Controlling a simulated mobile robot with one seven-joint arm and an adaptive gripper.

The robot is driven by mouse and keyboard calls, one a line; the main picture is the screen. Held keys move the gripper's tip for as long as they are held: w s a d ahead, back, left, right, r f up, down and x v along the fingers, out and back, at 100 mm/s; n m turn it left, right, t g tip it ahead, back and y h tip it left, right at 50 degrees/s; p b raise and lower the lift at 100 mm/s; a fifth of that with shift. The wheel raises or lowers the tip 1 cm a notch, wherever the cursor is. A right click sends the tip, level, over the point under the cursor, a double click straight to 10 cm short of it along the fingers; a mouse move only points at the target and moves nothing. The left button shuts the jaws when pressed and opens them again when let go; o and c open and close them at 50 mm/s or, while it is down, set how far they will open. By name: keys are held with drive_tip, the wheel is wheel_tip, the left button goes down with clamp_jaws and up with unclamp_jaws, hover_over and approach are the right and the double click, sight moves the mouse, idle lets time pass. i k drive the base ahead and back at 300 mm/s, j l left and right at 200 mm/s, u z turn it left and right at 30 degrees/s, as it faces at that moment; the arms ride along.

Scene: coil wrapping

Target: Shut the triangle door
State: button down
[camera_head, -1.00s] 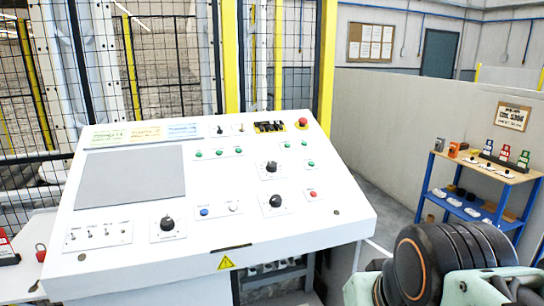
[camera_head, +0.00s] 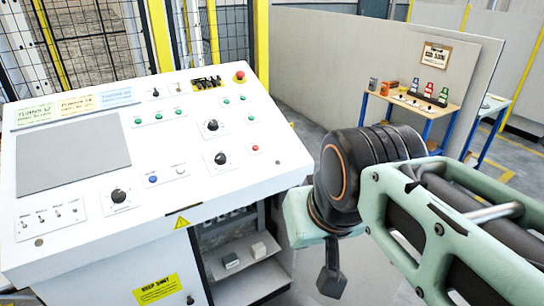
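A yellow warning triangle (camera_head: 182,222) is on the front edge of the sloped white console (camera_head: 60,245). Below and right of it is an open compartment (camera_head: 225,215), with no door across its visible front. A white panel (camera_head: 112,285) with a yellow "KEEP SHUT" label (camera_head: 155,289) is left of the opening; I cannot tell whether it is a swung door or a fixed front. My arm reaches in from the right. A dark end piece (camera_head: 332,275), apparently my gripper, hangs below its wrist, right of the opening. Its fingers cannot be made out.
Inside the compartment are a dark grey block (camera_head: 231,261) and a pale block (camera_head: 258,250) on a shelf. A blue-legged table (camera_head: 427,128) with several small items stands at the back right, before a grey partition (camera_head: 320,80). Yellow-framed mesh fencing is behind the console.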

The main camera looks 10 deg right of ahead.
sight(372, 280)
drive_tip(key=k, duration=0.7)
drive_tip(key=k+u, duration=0.25)
drive_tip(key=k+j+u, duration=0.1)
drive_tip(key=k+u, duration=0.2)
drive_tip(key=u, duration=1.3)
drive_tip(key=l+u, duration=0.15)
drive_tip(key=l, duration=0.2)
drive_tip(key=k+l+u, duration=0.1)
drive_tip(key=l, duration=0.25)
drive_tip(key=k+l, duration=0.1)
drive_tip(key=l, duration=0.3)
drive_tip(key=k+l, duration=0.15)
drive_tip(key=l, duration=0.2)
drive_tip(key=k+l, duration=0.1)
drive_tip(key=l, duration=0.3)
drive_tip(key=k+l, duration=0.1)
drive_tip(key=l, duration=0.25)
drive_tip(key=k+l, duration=0.15)
drive_tip(key=l, duration=0.25)
drive_tip(key=k+l, duration=0.1)
drive_tip(key=l, duration=0.3)
drive_tip(key=k+l, duration=0.1)
drive_tip(key=l, duration=0.25)
drive_tip(key=k+l, duration=0.1)
drive_tip(key=l, duration=0.3)
